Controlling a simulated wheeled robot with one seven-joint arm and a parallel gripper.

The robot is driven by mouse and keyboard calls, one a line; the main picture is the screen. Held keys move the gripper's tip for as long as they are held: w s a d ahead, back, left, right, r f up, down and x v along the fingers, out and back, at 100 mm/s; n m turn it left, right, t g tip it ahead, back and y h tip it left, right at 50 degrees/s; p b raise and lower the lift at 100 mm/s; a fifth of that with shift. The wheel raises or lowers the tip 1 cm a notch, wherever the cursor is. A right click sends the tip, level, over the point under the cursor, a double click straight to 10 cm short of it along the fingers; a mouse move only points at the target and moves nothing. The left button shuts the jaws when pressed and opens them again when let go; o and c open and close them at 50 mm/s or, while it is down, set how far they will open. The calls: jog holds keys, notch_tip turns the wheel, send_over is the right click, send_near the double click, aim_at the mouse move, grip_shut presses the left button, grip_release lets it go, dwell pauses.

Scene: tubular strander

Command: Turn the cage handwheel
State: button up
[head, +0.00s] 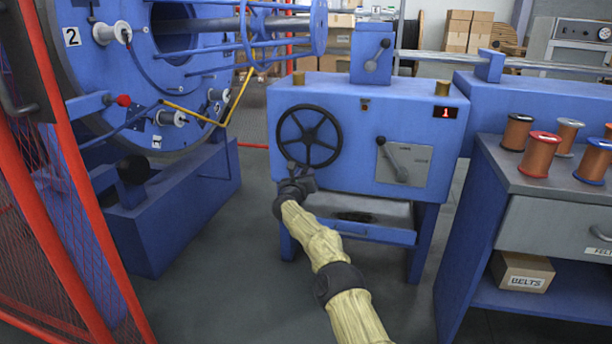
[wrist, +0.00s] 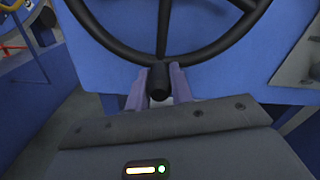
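The black cage handwheel (head: 334,137) is on the front of the blue machine housing, with a round rim and several spokes. A short black handle (wrist: 158,83) sticks out towards the camera at the rim's bottom. My gripper (head: 297,172) is at the wheel's lower edge. In the wrist view, the fingers of my gripper (wrist: 159,80) lie on either side of the handle, seemingly touching it. The finger contact faces are hidden.
A lever on a grey plate (head: 415,165) sits right of the wheel; a display (head: 445,113) reads 1. A grey tray (head: 375,214) is below. The blue cage disc (head: 90,85) and red mesh guard (head: 75,190) stand left. The spool bench (head: 555,180) stands right.

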jog(key=o, duration=0.3)
jog(key=shift+a, duration=0.1)
jog(key=shift+o, duration=0.2)
jog(key=shift+d, duration=0.35)
jog(key=shift+s+a, duration=0.3)
jog(key=shift+a, duration=0.3)
jog(key=s+a+p, duration=0.1)
jog(key=s+p, duration=0.4)
jog(key=s, duration=1.1)
jog(key=shift+s+a, duration=0.25)
jog(key=shift+a, duration=0.1)
